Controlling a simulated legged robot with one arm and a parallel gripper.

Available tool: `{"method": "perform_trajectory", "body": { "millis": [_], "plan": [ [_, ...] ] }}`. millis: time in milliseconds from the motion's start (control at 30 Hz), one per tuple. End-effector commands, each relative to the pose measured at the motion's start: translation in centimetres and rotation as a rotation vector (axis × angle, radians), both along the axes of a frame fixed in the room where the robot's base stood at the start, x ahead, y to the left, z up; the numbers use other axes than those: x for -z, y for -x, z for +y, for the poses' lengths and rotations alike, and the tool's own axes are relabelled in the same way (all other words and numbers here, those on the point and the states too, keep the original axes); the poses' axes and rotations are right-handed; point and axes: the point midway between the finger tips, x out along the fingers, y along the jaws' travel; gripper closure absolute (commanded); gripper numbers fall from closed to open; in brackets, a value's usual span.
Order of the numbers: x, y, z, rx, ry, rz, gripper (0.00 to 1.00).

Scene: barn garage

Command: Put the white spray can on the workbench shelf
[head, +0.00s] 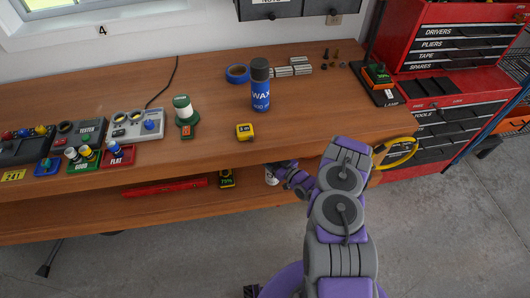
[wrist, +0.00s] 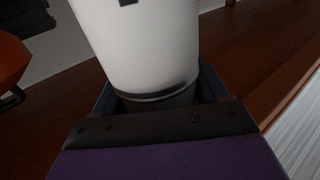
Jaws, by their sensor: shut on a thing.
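The white spray can (wrist: 145,45) fills the upper middle of the wrist view. My gripper (wrist: 157,98) is shut around its dark lower end. In the head view, my arm reaches under the front edge of the workbench top (head: 330,120). A small white part of the can (head: 271,177) shows there beside my gripper (head: 281,174); the rest is hidden by the bench top and my arm. The lower workbench shelf (head: 120,212) runs below the top. I cannot tell whether the can touches the shelf.
A red tool cabinet (head: 440,100) is at right.

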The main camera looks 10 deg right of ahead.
Motion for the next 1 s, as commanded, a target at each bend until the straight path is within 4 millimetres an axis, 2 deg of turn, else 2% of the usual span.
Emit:
{"method": "perform_trajectory", "body": {
  "millis": [33,200,333,567,800,1000],
  "plan": [
    [0.3,-1.2,0.5,-0.007,0.006,-0.007,1.0],
    [0.5,-4.6,1.6,-0.006,0.009,-0.006,1.0],
    [0.6,-6.2,1.8,-0.005,0.013,-0.005,1.0],
    [0.7,-7.4,1.2,-0.004,0.001,-0.003,1.0],
    [4.0,-7.6,1.3,-0.004,0.002,-0.003,1.0],
    [4.0,-7.6,1.7,-0.004,0.007,-0.004,1.0]
  ]
}}
